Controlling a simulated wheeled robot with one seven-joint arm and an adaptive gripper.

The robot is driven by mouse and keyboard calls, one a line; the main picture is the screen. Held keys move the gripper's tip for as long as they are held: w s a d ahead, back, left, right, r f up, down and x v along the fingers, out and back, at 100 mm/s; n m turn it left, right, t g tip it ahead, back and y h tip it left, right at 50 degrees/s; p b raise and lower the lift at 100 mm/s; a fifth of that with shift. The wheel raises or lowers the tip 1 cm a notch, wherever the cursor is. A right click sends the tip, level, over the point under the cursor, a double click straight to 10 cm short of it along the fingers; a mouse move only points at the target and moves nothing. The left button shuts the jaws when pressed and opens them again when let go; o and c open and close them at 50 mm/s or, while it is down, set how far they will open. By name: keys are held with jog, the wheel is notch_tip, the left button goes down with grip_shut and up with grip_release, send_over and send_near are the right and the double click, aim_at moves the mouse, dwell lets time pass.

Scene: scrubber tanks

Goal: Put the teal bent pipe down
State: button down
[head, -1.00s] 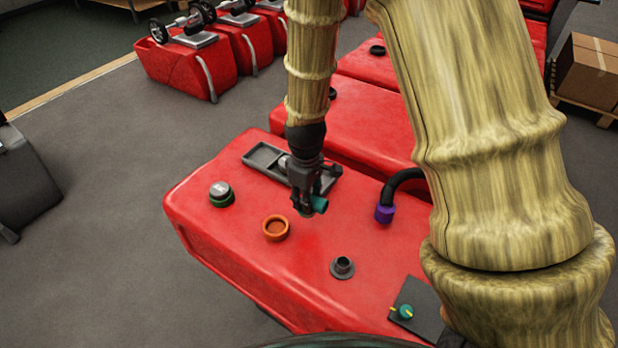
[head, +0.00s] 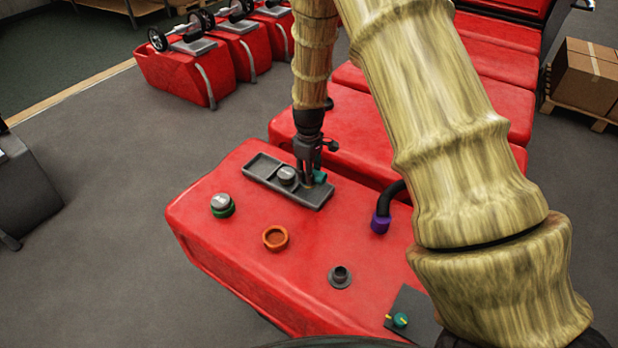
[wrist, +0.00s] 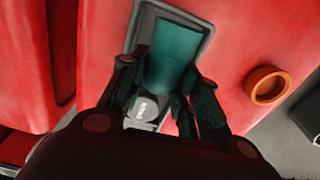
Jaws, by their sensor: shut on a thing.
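The teal bent pipe (head: 320,177) is between the fingers of my gripper (head: 311,182), which is shut on it. In the wrist view the teal pipe (wrist: 172,68) fills the space between and beyond the fingertips (wrist: 168,85). The pipe is over the right part of a grey tray (head: 260,167) on the red tank top. I cannot tell whether the pipe touches the tray floor. A round grey-white cap (head: 287,174) sits in the tray's middle, just left of the gripper; it partly shows in the wrist view (wrist: 142,108).
On the red tank (head: 215,265) are a green-ringed cap (head: 222,206), an orange ring (head: 275,238), a grey flanged port (head: 340,277) and a dark plate with a teal knob (head: 400,320). A black hose with a purple collar (head: 380,223) rises right of the tray.

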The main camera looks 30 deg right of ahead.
jog(key=shift+f+p, duration=0.7)
jog(key=shift+f, duration=1)
jog(key=shift+f, duration=0.15)
jog(key=c, duration=1)
grip_release()
jog(key=shift+c, duration=0.2)
jog(key=shift+r, duration=0.2)
jog(key=shift+s+a+r+b, duration=0.1)
jog(key=shift+r+b, duration=1.5)
jog(key=shift+r, duration=4.35)
